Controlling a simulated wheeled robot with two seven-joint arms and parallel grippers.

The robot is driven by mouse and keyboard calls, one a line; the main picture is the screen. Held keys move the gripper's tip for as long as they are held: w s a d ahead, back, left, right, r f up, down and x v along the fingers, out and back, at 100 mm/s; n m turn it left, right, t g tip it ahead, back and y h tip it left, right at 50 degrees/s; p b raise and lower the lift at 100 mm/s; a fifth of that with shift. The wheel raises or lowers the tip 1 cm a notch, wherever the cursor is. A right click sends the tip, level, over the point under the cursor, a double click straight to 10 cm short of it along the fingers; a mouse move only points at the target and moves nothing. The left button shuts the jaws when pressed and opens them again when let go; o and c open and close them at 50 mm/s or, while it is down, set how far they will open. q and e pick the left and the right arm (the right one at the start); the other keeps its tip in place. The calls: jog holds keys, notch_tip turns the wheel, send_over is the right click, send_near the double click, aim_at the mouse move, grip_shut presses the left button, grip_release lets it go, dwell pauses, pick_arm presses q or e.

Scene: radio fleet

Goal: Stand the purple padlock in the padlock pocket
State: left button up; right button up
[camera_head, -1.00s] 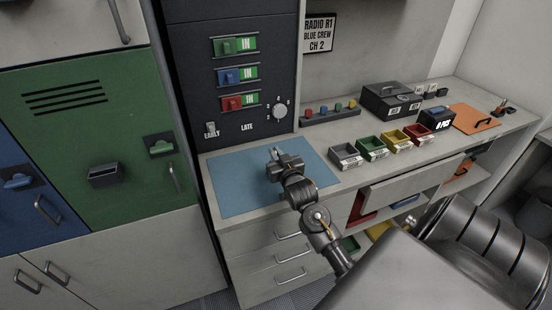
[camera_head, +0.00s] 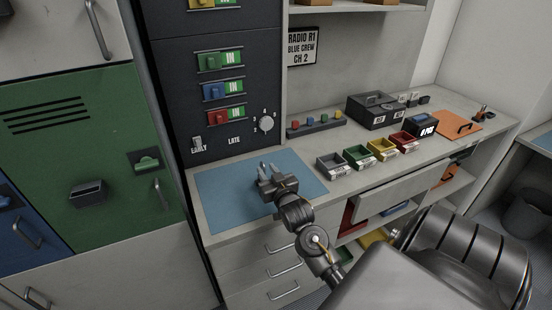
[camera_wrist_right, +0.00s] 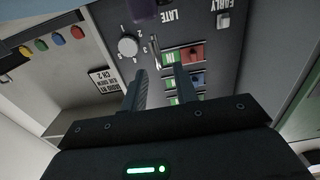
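My right gripper (camera_head: 266,169) is above the blue mat (camera_head: 225,205), right of the locker. My left gripper is out of view.
A switch panel (camera_head: 165,100) stands behind the mat. Four small bins, including a grey one (camera_head: 332,165), a black box (camera_head: 375,112) and an orange mat (camera_head: 458,123) occupy the counter. A drawer (camera_head: 395,192) stands partly open below. Most of the blue mat is clear.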

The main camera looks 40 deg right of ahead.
jog(key=b+v, duration=0.1)
jog(key=v, duration=0.7)
jog(key=shift+s+a+b, duration=0.15)
jog(key=shift+s+b, duration=0.2)
jog(key=s+a+f+n+g+y, duration=0.35)
jog(key=s+a+f+g, duration=0.25)
jog(key=a+f, duration=0.4)
jog(key=s+a+f+n+g+y, duration=0.1)
jog(key=s+a+f+g, duration=0.3)
jog(key=s, duration=0.4)
jog(key=s+a+f+n+g+y, duration=0.15)
jog(key=s+a+f+g, duration=0.25)
jog(key=s, duration=0.4)
notch_tip(320, 180, down, 28)
jog(key=s, duration=0.2)
jog(key=s+d+f+g+b, duration=0.1)
jog(key=s+d+f+g, duration=0.1)
jog(key=s+f, duration=1.2)
jog(key=shift+s+d+f, duration=0.35)
jog(key=shift+s+d, duration=0.4)
jog(key=shift+s, duration=0.05)
